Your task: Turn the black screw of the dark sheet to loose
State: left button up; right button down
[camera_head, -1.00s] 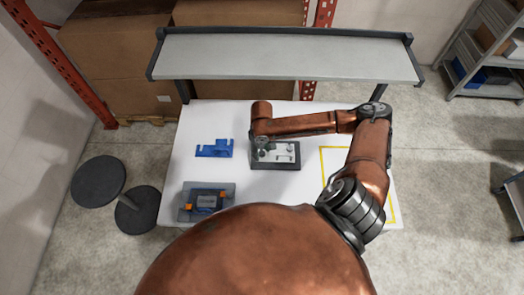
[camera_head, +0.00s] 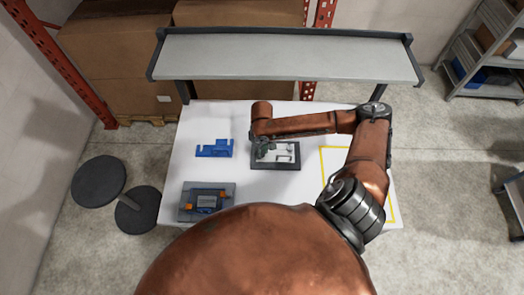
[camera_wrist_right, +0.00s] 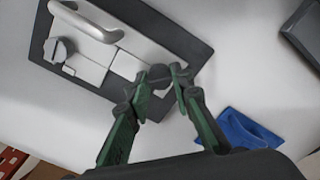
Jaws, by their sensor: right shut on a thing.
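The dark sheet (camera_head: 287,166) lies on the white table in the head view, with light grey metal parts and a handle on it. In the wrist view the sheet (camera_wrist_right: 188,38) fills the upper left. My right gripper (camera_wrist_right: 160,77) has its green fingers closed around the black screw (camera_wrist_right: 158,74) near the sheet's edge, one finger on each side. In the head view my right gripper (camera_head: 262,151) is over the sheet's left part and hides the screw. A dark grey knob (camera_wrist_right: 61,50) on the metal part stands apart from the fingers. My left gripper is not in view.
A blue bracket (camera_head: 215,149) lies left of the sheet. A grey tray (camera_head: 186,210) with a device and orange pieces is at the table's front left. A yellow outline (camera_head: 336,148) marks the right side, partly behind my arm. A raised shelf (camera_head: 285,58) spans the back.

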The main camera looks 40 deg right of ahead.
jog(key=n+p, duration=0.4)
jog(key=p, duration=0.1)
jog(key=shift+r, duration=0.2)
jog(key=n+p, duration=0.2)
jog(key=shift+f+n, duration=0.1)
jog(key=shift+n, duration=0.3)
jog(key=shift+s+f+n+p, duration=0.1)
jog(key=shift+n+p, duration=0.7)
jog(key=shift+n, duration=0.1)
jog(key=shift+f, duration=0.1)
jog(key=c, duration=1.7)
grip_release()
jog(key=shift+r, duration=0.2)
notch_tip(320, 180, up, 12)
jog(key=shift+f, duration=0.1)
